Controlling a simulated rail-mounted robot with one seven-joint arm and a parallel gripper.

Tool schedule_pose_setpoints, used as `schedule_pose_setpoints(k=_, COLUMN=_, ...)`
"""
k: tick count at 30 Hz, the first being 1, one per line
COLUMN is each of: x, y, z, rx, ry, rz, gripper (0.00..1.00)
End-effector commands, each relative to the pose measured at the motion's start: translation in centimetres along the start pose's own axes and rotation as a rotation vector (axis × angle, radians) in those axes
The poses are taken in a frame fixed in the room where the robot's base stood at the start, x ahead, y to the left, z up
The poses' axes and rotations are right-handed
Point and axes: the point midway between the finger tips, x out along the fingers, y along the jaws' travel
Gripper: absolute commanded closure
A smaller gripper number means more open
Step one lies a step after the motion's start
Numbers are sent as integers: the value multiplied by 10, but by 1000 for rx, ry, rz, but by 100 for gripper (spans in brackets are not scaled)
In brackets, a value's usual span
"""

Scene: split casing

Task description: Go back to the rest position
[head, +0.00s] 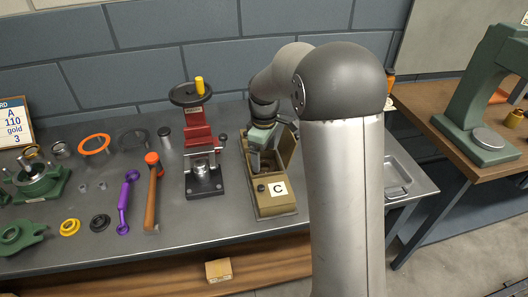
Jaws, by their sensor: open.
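My arm reaches away from the camera over the grey workbench (130,243). My gripper (257,163) points down at the tan box marked C (272,207), over or inside its open back part. The jaws are open, and I see nothing held between them. The arm's large column hides the bench to the right of the box. I cannot tell whether the fingers touch the box walls.
A red press (198,135) with a yellow-topped handwheel stands left of the box. A hammer (152,195), a purple wrench (125,202), an orange ring (94,144) and green casing parts (42,182) lie further left. A metal tray (405,178) is at right.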

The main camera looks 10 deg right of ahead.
Motion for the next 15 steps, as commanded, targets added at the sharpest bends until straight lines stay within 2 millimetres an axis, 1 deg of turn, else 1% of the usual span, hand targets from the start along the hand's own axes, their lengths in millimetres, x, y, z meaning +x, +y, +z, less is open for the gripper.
schedule_pose_setpoints(k=1, x=-9, y=0, z=0, rx=0, ry=1, rz=1, gripper=10)
schedule_pose_setpoints(k=3, x=-16, y=0, z=0, rx=0, ry=1, rz=1, gripper=10)
schedule_pose_setpoints(k=15, x=-56, y=0, z=0, rx=1, ry=0, rz=0, gripper=10)
